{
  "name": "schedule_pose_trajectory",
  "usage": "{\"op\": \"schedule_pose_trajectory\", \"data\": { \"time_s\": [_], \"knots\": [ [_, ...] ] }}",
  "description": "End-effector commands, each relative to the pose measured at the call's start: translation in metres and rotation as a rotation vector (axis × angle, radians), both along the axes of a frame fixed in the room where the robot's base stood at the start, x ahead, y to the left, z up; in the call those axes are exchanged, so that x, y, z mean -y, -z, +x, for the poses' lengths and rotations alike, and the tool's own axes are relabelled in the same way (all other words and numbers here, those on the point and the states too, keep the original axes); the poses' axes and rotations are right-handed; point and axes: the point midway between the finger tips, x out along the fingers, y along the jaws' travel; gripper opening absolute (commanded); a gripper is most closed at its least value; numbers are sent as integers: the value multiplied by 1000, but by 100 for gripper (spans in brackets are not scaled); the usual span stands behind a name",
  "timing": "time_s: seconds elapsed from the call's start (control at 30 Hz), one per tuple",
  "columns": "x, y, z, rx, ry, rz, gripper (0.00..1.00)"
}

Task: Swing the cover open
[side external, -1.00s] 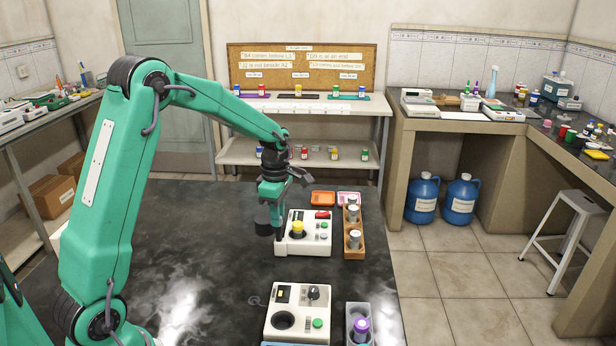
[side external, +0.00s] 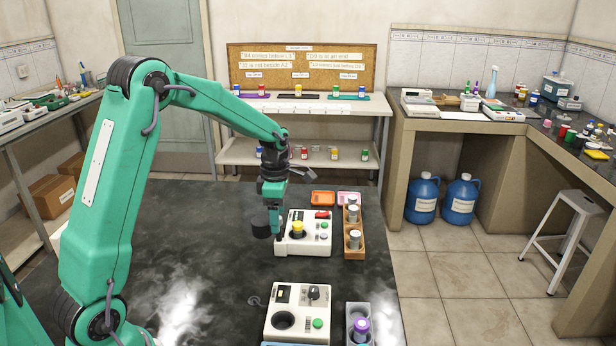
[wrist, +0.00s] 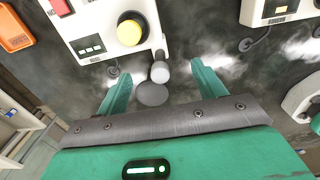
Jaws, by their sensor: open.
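The far white device (side external: 318,245) holds a yellow-topped round part (side external: 297,229) in a dark ring. The yellow top is uncovered, and it also shows in the wrist view (wrist: 130,31). The dark round cover (side external: 261,232) stands out past the device's left side, swung clear of the yellow top. In the wrist view the cover's grey disc (wrist: 152,95) and a pale knob (wrist: 160,72) lie between my fingers. My gripper (wrist: 154,76) is open, with a finger on each side of the knob and gaps visible. In the side view my gripper (side external: 274,222) is beside the cover.
A second white device (side external: 298,312) with an empty round well stands nearer the camera. A wooden rack (side external: 351,244) of grey-topped vials stands right of the far device. An orange tray (side external: 323,198) lies behind. The black bench is clear to the left.

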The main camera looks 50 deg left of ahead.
Motion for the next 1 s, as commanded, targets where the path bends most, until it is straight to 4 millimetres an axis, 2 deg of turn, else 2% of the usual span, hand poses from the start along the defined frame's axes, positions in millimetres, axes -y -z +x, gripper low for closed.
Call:
{"op": "schedule_pose_trajectory", "data": {
  "time_s": [0.37,1.0],
  "knots": [
    [0,-3,0,0,1,0,69],
    [0,-38,0,1,1,0,69]
  ]
}}
